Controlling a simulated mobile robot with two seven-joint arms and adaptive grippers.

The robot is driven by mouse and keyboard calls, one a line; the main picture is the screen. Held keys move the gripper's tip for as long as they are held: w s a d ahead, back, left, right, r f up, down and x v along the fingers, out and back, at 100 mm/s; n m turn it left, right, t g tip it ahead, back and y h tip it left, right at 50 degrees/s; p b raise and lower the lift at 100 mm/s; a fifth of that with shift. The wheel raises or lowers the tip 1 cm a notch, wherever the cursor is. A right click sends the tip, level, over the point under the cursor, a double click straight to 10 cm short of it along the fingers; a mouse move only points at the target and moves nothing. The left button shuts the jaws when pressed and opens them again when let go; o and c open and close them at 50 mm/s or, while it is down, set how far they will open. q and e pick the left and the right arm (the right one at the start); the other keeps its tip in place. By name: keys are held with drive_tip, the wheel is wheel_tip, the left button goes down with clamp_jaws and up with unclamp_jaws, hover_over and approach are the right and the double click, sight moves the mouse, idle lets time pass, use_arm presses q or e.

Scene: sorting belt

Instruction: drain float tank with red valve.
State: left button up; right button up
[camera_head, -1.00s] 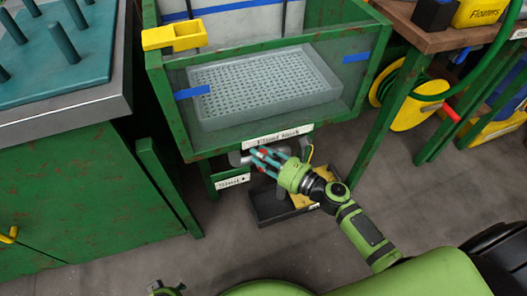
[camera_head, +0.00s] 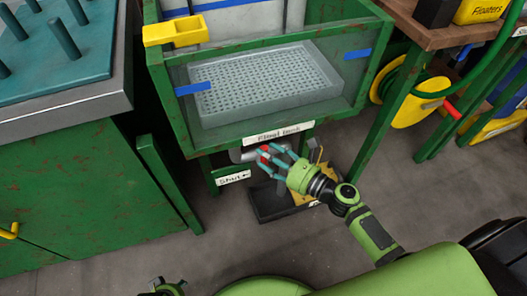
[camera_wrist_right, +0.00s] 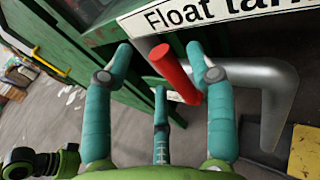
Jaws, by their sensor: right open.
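The float tank (camera_head: 222,147) is a green-framed, clear-walled box with a "Float tank" label below. The red valve handle (camera_head: 265,152) is at the grey pipe (camera_head: 246,155) under the tank. In the right wrist view the red handle (camera_wrist_right: 174,73) is a slanted rod in front of the grey bent pipe (camera_wrist_right: 275,95). My right gripper (camera_head: 275,156) is open, its teal fingers around the handle. In the wrist view the fingers (camera_wrist_right: 160,62) stand on both sides of it, with no clear grip. My left gripper (camera_head: 168,287) shows only partly at the bottom edge.
A white "Shut" label (camera_head: 234,178) hangs left of the pipe. A dark tray (camera_head: 268,213) lies on the floor below. A perforated grey tray (camera_head: 265,85) sits inside the tank. A green cabinet (camera_head: 80,200) stands left and a yellow hose reel (camera_head: 408,100) right.

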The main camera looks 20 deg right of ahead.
drive_tip(key=v, duration=0.9)
drive_tip(key=shift+s+d, duration=0.15)
drive_tip(key=shift+s, duration=0.1)
